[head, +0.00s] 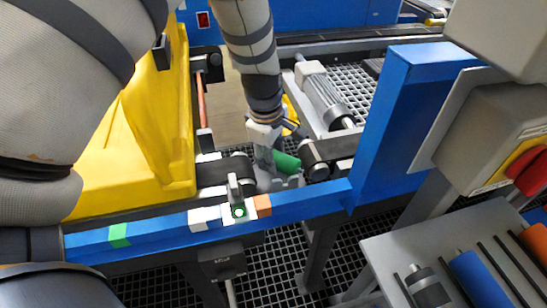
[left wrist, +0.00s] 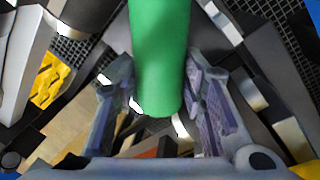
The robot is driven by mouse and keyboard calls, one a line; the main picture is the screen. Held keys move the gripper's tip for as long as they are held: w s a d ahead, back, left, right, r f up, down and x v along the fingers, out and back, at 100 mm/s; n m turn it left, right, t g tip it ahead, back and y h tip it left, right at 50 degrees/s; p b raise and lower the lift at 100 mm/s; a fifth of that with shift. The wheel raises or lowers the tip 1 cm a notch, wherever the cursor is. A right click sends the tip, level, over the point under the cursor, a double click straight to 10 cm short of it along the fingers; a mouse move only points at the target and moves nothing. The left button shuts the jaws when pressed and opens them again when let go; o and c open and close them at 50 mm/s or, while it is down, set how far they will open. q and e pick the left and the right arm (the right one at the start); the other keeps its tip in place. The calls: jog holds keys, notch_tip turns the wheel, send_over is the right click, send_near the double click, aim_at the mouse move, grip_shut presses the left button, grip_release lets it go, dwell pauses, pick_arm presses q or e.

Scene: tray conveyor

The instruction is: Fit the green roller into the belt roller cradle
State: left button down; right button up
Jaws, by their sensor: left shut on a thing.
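The green roller (head: 287,162) is at the gap in the conveyor frame, partly hidden behind my left gripper (head: 268,150). In the left wrist view the green roller (left wrist: 160,55) runs between the two fingers of my left gripper (left wrist: 158,100), which is shut on it. The belt roller cradle (head: 291,182) shows as grey pieces just below the roller, between two black belt ends. Whether the roller touches or sits in the cradle cannot be told. My right gripper is not in view.
A yellow machine housing (head: 150,130) stands left of the gap. A blue post (head: 385,125) and a grey box with a red knob (head: 500,140) stand on the right. A rack (head: 400,250) at the lower right holds grey, blue and orange rollers. A blue rail (head: 310,203) runs in front.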

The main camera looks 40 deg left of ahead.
pick_arm(q)
jog(key=shift+f, duration=0.7)
jog(key=shift+r, duration=0.15)
jog(key=shift+f, duration=0.6)
jog(key=c, duration=1)
grip_release()
jog(key=shift+c, duration=0.2)
jog(key=shift+r, duration=0.1)
